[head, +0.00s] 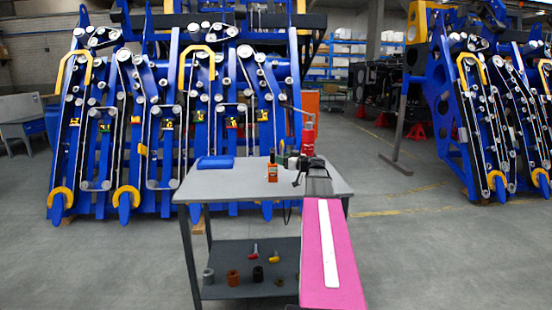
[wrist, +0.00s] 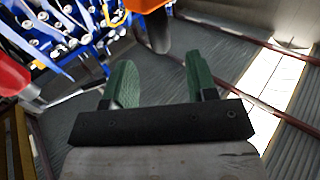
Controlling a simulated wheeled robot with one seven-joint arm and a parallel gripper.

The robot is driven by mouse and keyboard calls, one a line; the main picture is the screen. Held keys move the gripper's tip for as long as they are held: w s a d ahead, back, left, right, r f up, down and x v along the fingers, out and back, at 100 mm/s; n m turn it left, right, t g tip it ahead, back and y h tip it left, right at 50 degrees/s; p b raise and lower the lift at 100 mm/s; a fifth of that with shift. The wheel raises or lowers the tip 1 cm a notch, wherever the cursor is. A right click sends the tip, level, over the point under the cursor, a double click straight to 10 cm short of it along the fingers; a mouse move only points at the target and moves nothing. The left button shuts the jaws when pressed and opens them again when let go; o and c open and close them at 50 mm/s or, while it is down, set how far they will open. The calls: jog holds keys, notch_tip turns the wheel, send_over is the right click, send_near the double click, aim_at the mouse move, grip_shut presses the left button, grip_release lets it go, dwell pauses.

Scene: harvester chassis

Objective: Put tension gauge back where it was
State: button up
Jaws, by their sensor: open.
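An orange device with a dark top (head: 272,172), which looks like the tension gauge, stands upright on the grey table near its middle. In the wrist view an orange and dark object (wrist: 145,5), probably the same device, is cut off by the top edge, beyond the fingertips. My gripper (head: 288,158) is over the table, just right of the device. In the wrist view its two green fingers (wrist: 160,80) are spread wide with nothing between them. The head view does not clearly show the gap between gripper and device.
A blue case (head: 215,162) lies at the table's left. A red object (head: 308,138) stands behind my gripper. The lower shelf (head: 235,291) holds several cylinders and two small tools. The blue harvester chassis (head: 150,110) stands behind the table.

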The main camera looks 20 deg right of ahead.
jog(key=shift+v, duration=2.8)
